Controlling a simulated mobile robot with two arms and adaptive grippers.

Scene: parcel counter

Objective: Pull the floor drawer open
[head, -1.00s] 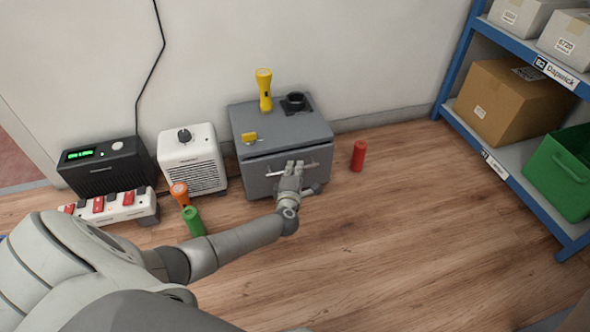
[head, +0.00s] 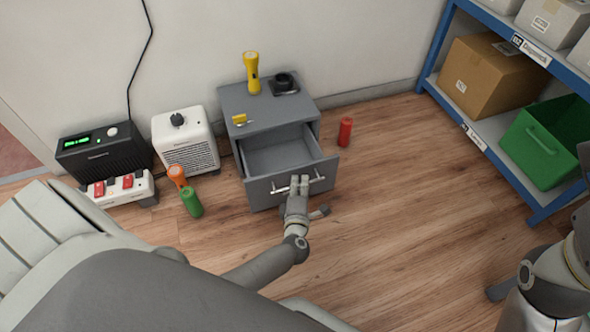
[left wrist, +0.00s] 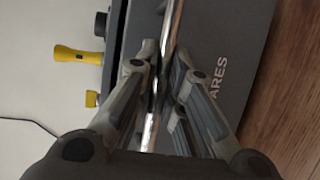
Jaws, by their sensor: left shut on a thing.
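The grey floor drawer (head: 262,192) stands partly pulled out of its grey cabinet (head: 266,110), and its inside, as far as it shows, is empty. A metal bar handle (head: 317,180) runs across the drawer front. My left gripper (head: 299,184) is shut on the handle, in front of the drawer. In the left wrist view the handle (left wrist: 172,35) passes between the two fingers (left wrist: 160,85), with the lettered drawer front (left wrist: 225,50) behind it. Part of my right arm shows at the lower right, but its gripper does not show.
A yellow flashlight (head: 252,73) and a dark round item (head: 285,83) stand on the cabinet. A blue shelf (head: 433,75) is at right. Floor before the drawer is clear.

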